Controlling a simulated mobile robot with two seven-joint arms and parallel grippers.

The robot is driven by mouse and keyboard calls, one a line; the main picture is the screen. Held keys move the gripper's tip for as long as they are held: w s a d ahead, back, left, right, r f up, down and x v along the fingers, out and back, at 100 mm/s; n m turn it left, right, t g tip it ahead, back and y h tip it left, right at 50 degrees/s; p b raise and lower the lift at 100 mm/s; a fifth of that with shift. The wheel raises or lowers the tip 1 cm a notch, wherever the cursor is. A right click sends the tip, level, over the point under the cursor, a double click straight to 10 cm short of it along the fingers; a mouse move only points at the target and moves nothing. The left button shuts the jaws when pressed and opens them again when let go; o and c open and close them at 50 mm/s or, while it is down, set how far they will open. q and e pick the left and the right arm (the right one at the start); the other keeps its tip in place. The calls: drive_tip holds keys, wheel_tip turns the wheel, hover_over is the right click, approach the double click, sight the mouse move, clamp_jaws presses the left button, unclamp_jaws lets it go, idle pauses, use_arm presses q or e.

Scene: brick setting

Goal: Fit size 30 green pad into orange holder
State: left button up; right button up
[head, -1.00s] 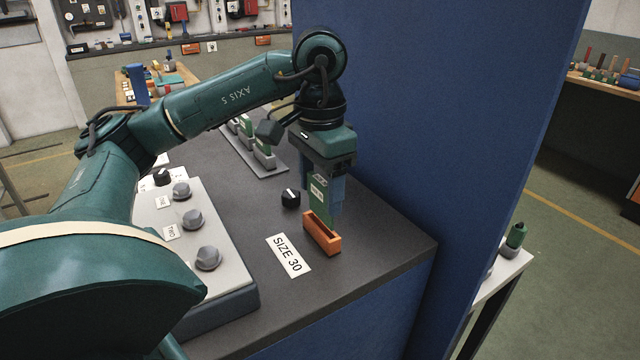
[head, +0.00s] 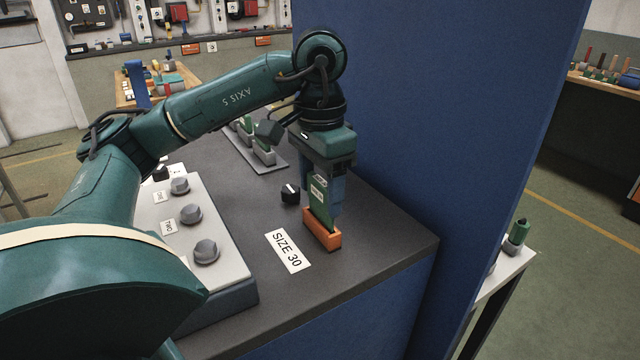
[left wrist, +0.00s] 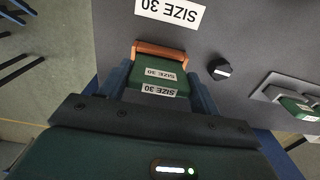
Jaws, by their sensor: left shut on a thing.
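The orange holder (head: 322,236) stands on the dark counter beside a white "SIZE 30" label (head: 288,251). My left gripper (head: 322,195) is above it, pointing down, shut on the green pad (head: 320,203). The pad is upright, and its lower end meets the holder's top opening and appears to be inside it. How deep it sits is hidden by the holder's wall. In the left wrist view the green pad (left wrist: 160,82), labelled "SIZE 30", lies between the two fingers, with the orange holder (left wrist: 160,50) around its far end. My right gripper is not in view.
A black knob (head: 290,194) is left of the holder. A pale panel with several grey knobs (head: 190,214) lies further left. A grey rack with green pads (head: 262,153) is behind. A tall blue wall (head: 450,110) rises close on the right.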

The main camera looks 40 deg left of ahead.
sight(320, 181)
use_arm(q)
drive_tip(key=shift+f+b, duration=1.25)
drive_tip(key=shift+f, duration=0.25)
drive_tip(key=o, duration=1.3)
drive_tip(key=shift+r, duration=0.1)
drive_tip(key=shift+r, duration=0.1)
drive_tip(key=shift+r+p, duration=1.05)
drive_tip(key=shift+r, duration=0.2)
wheel_tip(320, 181, up, 3)
drive_tip(key=p, duration=0.3)
drive_tip(key=shift+r, duration=0.15)
